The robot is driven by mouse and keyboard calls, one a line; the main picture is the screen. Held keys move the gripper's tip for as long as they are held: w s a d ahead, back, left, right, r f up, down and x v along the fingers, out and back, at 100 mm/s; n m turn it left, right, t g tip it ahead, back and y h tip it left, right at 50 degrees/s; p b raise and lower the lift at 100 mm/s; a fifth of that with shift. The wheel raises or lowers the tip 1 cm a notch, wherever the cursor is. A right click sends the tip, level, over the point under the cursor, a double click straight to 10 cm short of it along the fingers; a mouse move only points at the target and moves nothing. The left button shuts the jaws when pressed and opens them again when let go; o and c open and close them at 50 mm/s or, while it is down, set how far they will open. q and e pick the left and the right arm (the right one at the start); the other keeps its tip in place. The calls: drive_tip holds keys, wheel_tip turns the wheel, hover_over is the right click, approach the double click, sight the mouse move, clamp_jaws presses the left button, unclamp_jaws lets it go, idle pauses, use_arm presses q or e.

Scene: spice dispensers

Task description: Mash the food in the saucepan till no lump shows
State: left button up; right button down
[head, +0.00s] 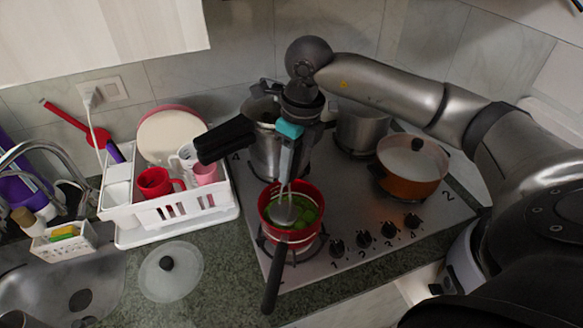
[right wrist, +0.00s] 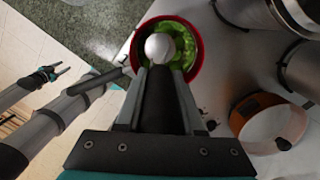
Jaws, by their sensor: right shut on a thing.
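The red saucepan (head: 317,216) stands on the front left burner of the hob, its dark handle (head: 271,280) pointing toward the front edge. Green food (head: 309,211) lies in it, uneven and lumpy; it also shows in the right wrist view (right wrist: 187,55). My right gripper (head: 287,165) points down over the pan and is shut on a metal masher (head: 284,212), whose lower end is in the pan at the food. In the right wrist view the masher's rounded silver part (right wrist: 160,47) hides part of the food. My left gripper (right wrist: 52,72) shows small and open, away from the pan.
A glass lid (head: 185,277) lies on the counter left of the hob. A white dish rack (head: 150,222) with red cups stands behind it. Steel pots (head: 359,130) and an orange pot (head: 408,184) occupy other burners. The sink is at far left.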

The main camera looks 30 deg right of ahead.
drive_tip(key=shift+r, duration=0.2)
drive_tip(key=s, duration=0.1)
drive_tip(key=s+d+b, duration=0.1)
drive_tip(key=s, duration=0.1)
drive_tip(key=shift+s, duration=0.1)
idle(0.3)
drive_tip(key=shift+f, duration=0.1)
wheel_tip(320, 180, down, 4)
drive_tip(key=b, duration=0.4)
drive_tip(key=shift+f, duration=0.25)
drive_tip(key=shift+r, duration=0.1)
